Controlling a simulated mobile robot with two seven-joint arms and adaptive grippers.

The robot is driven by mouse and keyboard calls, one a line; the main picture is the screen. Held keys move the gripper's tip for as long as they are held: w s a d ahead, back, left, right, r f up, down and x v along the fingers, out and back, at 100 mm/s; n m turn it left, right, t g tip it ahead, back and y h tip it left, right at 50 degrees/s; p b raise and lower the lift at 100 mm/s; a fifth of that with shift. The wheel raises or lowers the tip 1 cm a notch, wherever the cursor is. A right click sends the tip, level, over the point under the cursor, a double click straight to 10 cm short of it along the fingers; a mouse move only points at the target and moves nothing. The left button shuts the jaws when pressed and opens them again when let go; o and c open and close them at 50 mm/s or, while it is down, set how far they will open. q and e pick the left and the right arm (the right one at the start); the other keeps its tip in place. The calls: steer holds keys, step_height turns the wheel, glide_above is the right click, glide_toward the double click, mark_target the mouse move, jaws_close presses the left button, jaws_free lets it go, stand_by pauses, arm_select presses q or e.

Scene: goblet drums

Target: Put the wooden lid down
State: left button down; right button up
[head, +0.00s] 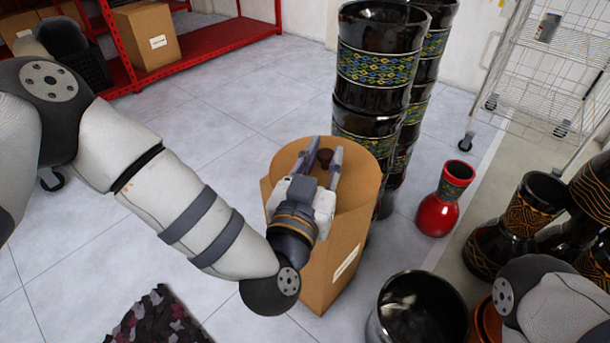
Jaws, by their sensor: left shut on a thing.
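The round wooden lid (362,157) is over the top of a cardboard box (343,245), overhanging the box's back and right edges. It looks level; I cannot tell whether it rests on the box or hovers just above it. A dark knob (324,156) stands up from the lid. My left gripper (325,157) reaches in from the near side, its two fingers on either side of the knob and shut on it. Part of the lid is hidden under the gripper. My right gripper is out of view; only part of my right arm shows at the lower right.
Tall stacked black drums (377,70) stand right behind the box. A red goblet drum (438,205) is to the right, and a black open drum (421,310) is in front. A wire rack (555,65) and red shelf (215,42) are farther back.

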arm_select(q)
steer(key=w+f+b, duration=0.1)
steer(key=w+f, duration=0.1)
steer(key=w+a+f+b, duration=0.1)
steer(key=w+f, duration=0.1)
steer(key=w+a+f+b, duration=0.1)
steer(key=w+f, duration=0.1)
steer(key=shift+w+f, duration=0.25)
steer(key=shift+f, duration=0.1)
steer(key=f+b, duration=0.1)
steer(key=f, duration=0.1)
steer(key=f+b, duration=0.1)
steer(key=shift+w+f, duration=0.2)
steer(key=shift+f, duration=0.2)
steer(key=shift+r, duration=0.25)
steer(key=shift+f, duration=0.1)
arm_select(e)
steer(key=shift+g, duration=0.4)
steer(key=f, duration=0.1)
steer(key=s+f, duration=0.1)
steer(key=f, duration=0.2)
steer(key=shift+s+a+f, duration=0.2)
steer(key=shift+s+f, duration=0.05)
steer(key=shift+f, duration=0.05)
arm_select(q)
steer(key=c, duration=1.4)
jaws_free()
steer(key=shift+o, duration=0.2)
